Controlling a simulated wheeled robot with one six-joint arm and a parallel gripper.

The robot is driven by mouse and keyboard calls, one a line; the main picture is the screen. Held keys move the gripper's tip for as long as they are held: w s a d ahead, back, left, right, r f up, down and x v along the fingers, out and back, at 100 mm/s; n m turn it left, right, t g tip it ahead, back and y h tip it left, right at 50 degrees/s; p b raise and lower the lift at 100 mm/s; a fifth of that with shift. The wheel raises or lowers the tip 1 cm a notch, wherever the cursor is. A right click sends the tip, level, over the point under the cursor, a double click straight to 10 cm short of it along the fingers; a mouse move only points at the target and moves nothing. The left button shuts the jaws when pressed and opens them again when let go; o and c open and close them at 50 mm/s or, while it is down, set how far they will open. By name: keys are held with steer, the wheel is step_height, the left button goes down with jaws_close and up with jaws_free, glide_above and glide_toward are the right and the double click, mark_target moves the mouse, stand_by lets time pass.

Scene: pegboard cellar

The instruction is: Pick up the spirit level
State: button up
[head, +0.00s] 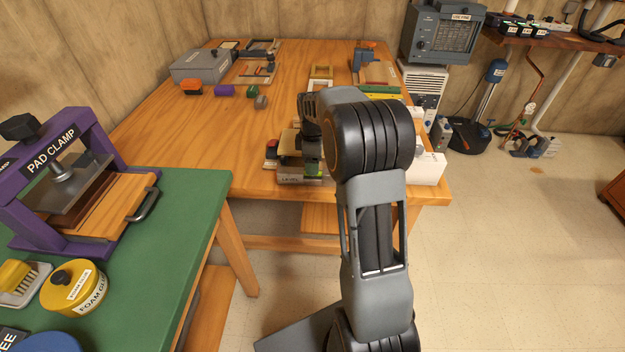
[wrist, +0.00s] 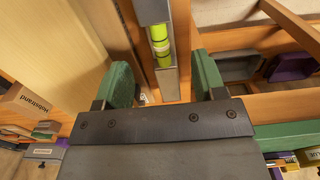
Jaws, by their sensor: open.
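The spirit level (head: 291,180) lies near the front edge of the wooden workbench (head: 190,140), and my arm hides part of it in the head view. In the wrist view the level (wrist: 168,80) is a narrow grey bar with bright yellow-green vials, running up the picture. My gripper (wrist: 164,82) is open, its green-padded fingers showing on either side of the level's near end with gaps on both sides. In the head view my gripper (head: 313,168) is over the level; I cannot tell how far down the fingers reach around it.
The green table (head: 190,215) with the purple pad clamp (head: 90,140) is at left. The bench's left middle is clear.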

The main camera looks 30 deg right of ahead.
mark_target(313, 177)
steer(key=shift+f+b, duration=0.75)
steer(key=shift+f, duration=2.45)
steer(key=c, duration=1.1)
steer(key=shift+r, duration=0.15)
